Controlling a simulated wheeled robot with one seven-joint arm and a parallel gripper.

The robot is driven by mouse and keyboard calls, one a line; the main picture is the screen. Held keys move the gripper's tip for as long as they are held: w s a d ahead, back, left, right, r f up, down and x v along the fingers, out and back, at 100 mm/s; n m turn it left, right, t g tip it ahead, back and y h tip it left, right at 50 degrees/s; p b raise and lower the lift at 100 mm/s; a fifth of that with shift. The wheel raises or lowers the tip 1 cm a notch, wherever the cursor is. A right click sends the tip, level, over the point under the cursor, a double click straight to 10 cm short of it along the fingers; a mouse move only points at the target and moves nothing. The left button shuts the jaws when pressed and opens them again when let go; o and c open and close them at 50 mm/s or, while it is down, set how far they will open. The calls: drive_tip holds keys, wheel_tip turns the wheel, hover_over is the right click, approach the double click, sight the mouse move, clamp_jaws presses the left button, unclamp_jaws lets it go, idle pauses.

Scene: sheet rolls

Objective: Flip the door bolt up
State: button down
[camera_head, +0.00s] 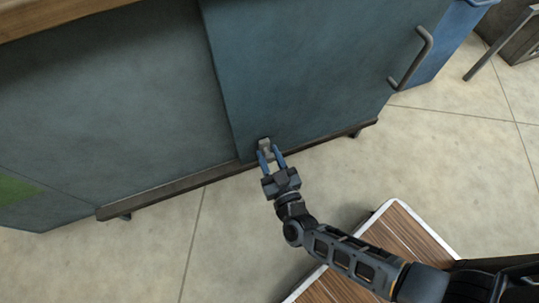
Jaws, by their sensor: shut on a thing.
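The door bolt (264,144) is a small grey metal piece at the lower left corner of the blue-grey cabinet door (315,70). My gripper (271,158) reaches up to it from below, its two blue fingers on either side of the bolt's lower part. The gripper is shut on the bolt. The fingers hide part of the bolt, and its exact tilt is too small to tell.
The door has a bar handle (411,58) at its right side. A dark rail (170,188) runs along the cabinet's bottom edge. A blue bin (447,40) stands at the right. Pale tiled floor (230,240) lies open in front.

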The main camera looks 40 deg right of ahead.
drive_tip(key=c, duration=0.8)
unclamp_jaws()
drive_tip(key=shift+r, duration=0.2)
drive_tip(key=shift+o, duration=0.2)
drive_tip(key=shift+s, duration=0.1)
drive_tip(key=p+v, duration=0.1)
drive_tip(key=v, duration=0.6)
drive_tip(key=shift+s+p, duration=0.25)
drive_tip(key=shift+p, duration=0.15)
drive_tip(key=shift+a+r, duration=0.1)
drive_tip(key=s+d+r+n+g+y, duration=0.1)
drive_tip(key=s+r+y, duration=0.1)
drive_tip(key=s+r, duration=0.55)
drive_tip(key=s+r+n+y, duration=0.15)
drive_tip(key=s+r, duration=0.35)
drive_tip(key=r, duration=0.6)
drive_tip(key=s+d+r+n+g+y, duration=0.1)
drive_tip(key=s+r+y, duration=0.1)
drive_tip(key=s+r, duration=0.55)
wheel_tip(320, 180, up, 33)
drive_tip(key=w+p, duration=0.1)
drive_tip(key=p, duration=2.7)
drive_tip(key=shift+w+d+p, duration=0.2)
drive_tip(key=shift+p, duration=0.2)
